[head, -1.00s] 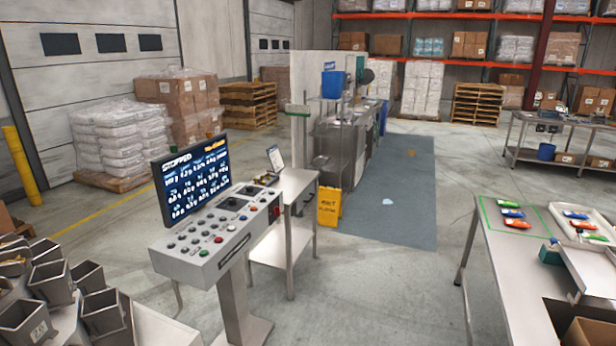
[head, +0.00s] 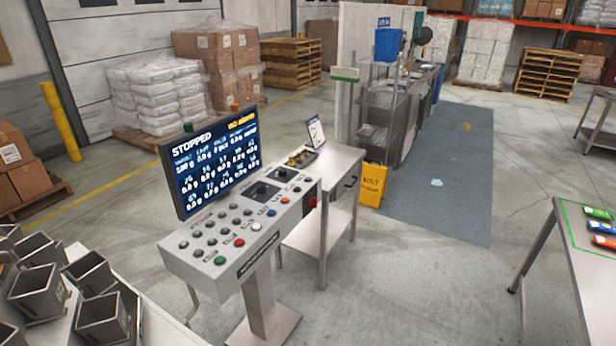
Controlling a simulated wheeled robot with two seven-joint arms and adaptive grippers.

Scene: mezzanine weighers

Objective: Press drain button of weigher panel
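The weigher panel (head: 179,259) is a grey slanted console on a metal pedestal, left of centre in the head view. Its screen (head: 213,165) reads "STOPPED" above rows of figures. The console top carries several grey buttons, a green button (head: 220,260), a red button (head: 239,242), a white button (head: 256,226), a blue button (head: 271,213) and an orange button. A red knob (head: 312,202) sits on the right end. The button labels are too small to read, so I cannot tell which one is drain. Neither of my grippers shows.
Metal weigh buckets (head: 104,318) stand at the lower left. A small steel table (head: 336,170) stands just behind the panel's right end. A yellow wet-floor sign (head: 371,184) stands beyond it. A worktable (head: 574,249) is at the right. The floor between panel and worktable is clear.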

